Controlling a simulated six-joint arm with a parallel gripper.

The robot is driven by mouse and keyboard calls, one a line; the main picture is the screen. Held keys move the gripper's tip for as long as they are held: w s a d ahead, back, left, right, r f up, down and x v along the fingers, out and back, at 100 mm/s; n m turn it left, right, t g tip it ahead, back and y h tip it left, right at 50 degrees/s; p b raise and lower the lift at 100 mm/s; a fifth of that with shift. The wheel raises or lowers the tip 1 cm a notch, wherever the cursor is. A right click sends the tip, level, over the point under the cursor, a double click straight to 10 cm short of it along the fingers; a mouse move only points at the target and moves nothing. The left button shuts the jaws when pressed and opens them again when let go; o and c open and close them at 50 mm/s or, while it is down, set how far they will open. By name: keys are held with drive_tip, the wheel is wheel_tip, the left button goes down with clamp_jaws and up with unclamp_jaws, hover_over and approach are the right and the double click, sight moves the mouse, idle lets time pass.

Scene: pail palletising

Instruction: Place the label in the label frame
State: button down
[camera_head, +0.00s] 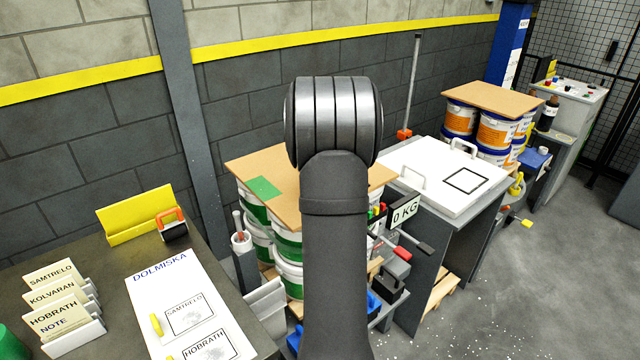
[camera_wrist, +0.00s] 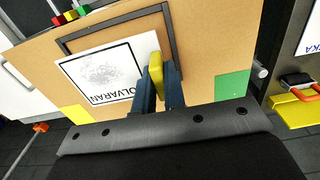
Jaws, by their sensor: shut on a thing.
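The label (camera_wrist: 105,72) is a white card with a black border, a grey scribbled patch and lettering that reads like KOLVARAN. Its yellow grip tab (camera_wrist: 156,68) is between the blue fingers of my gripper (camera_wrist: 160,88), which is shut on it. The label frame (camera_wrist: 172,35) is a dark rectangular outline on the brown board (camera_wrist: 215,40). The label overlaps the frame but sits off to the left and nearer; the frame's far and right bars show bare. I cannot tell if the card touches the board. In the head view, my arm hides the gripper, label and frame.
The board (camera_head: 245,165) lies on stacked pails (camera_head: 288,245), with a green patch (camera_head: 264,188). At left, a dark table bears a DOLMISKA sheet (camera_head: 155,285) with two labels, a card rack (camera_head: 75,340) and a yellow holder (camera_head: 138,215). A scale (camera_head: 435,180) stands at right.

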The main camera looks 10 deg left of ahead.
drive_tip(key=shift+f, duration=2)
drive_tip(key=shift+f, duration=0.1)
drive_tip(key=c, duration=1.5)
unclamp_jaws()
wheel_tip(320, 180, up, 12)
drive_tip(key=shift+r, duration=0.1)
wheel_tip(320, 180, down, 13)
drive_tip(key=shift+r, duration=2.3)
